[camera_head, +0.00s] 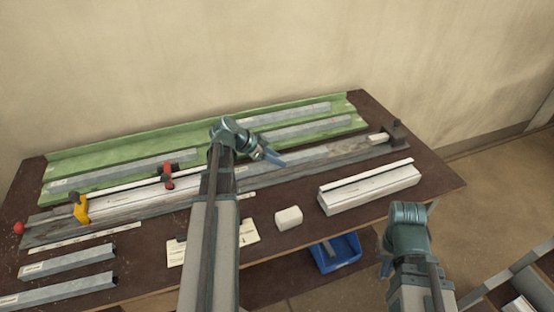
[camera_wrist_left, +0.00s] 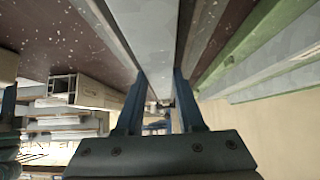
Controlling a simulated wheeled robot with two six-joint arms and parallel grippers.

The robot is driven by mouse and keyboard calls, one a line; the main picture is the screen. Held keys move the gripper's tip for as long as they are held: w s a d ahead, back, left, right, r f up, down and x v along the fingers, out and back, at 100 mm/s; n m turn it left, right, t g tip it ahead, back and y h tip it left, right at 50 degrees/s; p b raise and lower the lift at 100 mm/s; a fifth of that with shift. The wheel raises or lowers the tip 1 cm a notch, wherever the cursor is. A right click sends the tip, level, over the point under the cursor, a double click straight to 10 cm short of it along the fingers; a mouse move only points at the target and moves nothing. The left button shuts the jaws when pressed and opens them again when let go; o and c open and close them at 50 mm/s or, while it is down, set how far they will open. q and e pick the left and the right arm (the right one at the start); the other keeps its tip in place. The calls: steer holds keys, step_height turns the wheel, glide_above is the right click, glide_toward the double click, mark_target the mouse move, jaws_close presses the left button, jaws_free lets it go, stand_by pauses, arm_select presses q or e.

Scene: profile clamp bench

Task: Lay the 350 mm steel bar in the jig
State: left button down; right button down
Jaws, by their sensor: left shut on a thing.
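The jig (camera_head: 48,236) is a long grey rail across the table with a dark end stop (camera_head: 396,131) at its right end. A pale profile (camera_head: 128,199) lies in its left part. My left gripper (camera_head: 272,156) is over the jig's right half, shut on a grey steel bar (camera_wrist_left: 152,30) that runs away between its fingers in the left wrist view. In the head view the bar lies along the jig's line; I cannot tell whether it is seated. Its length is not readable. My right gripper (camera_head: 386,264) is at the lower right, off the table's front edge; its jaw opening is unclear.
A green rack (camera_head: 75,158) with several steel bars stands behind the jig. Yellow (camera_head: 81,208) and red (camera_head: 168,177) clamps sit on the jig. In front are two bars (camera_head: 68,262), a white block (camera_head: 288,217), a pale profile (camera_head: 368,190) and a blue bin (camera_head: 336,252) below.

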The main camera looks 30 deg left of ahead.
arm_select(q)
steer(key=shift+f, duration=0.3)
steer(key=c, duration=0.5)
jaws_free()
steer(key=shift+s, duration=0.1)
steer(key=shift+r+p, duration=0.45)
steer(key=shift+r, duration=0.1)
steer(key=p+v, duration=0.7)
steer(key=v, duration=0.3)
steer(key=shift+s+r, duration=0.1)
steer(key=shift+r, duration=0.2)
steer(key=shift+s+a+r+p, duration=0.3)
steer(key=shift+s+a+p, duration=0.1)
steer(key=shift+p, duration=0.1)
steer(key=shift+d, duration=0.1)
